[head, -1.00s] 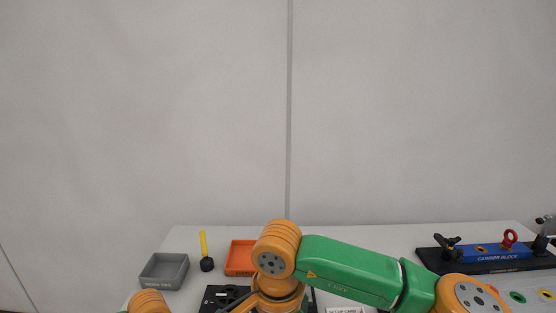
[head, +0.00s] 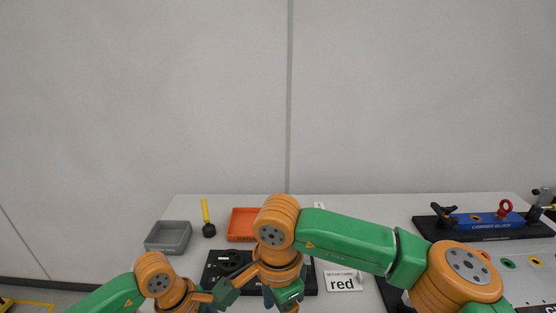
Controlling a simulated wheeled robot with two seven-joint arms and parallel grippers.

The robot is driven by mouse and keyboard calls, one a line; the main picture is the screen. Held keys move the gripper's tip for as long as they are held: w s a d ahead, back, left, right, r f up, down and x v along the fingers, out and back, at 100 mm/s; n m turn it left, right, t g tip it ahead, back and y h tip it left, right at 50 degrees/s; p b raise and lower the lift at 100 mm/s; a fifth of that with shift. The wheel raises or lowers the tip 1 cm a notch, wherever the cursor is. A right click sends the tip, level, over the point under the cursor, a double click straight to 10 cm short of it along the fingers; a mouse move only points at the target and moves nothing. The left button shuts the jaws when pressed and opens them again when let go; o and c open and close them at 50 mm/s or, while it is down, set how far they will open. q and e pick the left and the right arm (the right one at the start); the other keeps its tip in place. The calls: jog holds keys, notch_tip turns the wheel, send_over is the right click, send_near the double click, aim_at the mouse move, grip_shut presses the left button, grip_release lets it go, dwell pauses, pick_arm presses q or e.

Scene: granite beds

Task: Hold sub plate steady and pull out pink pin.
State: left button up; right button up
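A black plate (head: 222,258) with a round black part on it lies on the table at the centre left, partly covered by my arms. I cannot tell whether it is the sub plate, as no label on it is readable. No pink pin can be made out. My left arm comes in at the lower left and my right arm reaches across from the right, its links over the plate. Both arms run down toward the bottom edge, and the fingertips of neither gripper show.
A grey tray (head: 168,250), a yellow-handled tool (head: 206,212) and an orange tray (head: 240,237) stand behind the plate. At the right, a blue carrier block (head: 490,225) with a red ring (head: 504,207) sits on a black base.

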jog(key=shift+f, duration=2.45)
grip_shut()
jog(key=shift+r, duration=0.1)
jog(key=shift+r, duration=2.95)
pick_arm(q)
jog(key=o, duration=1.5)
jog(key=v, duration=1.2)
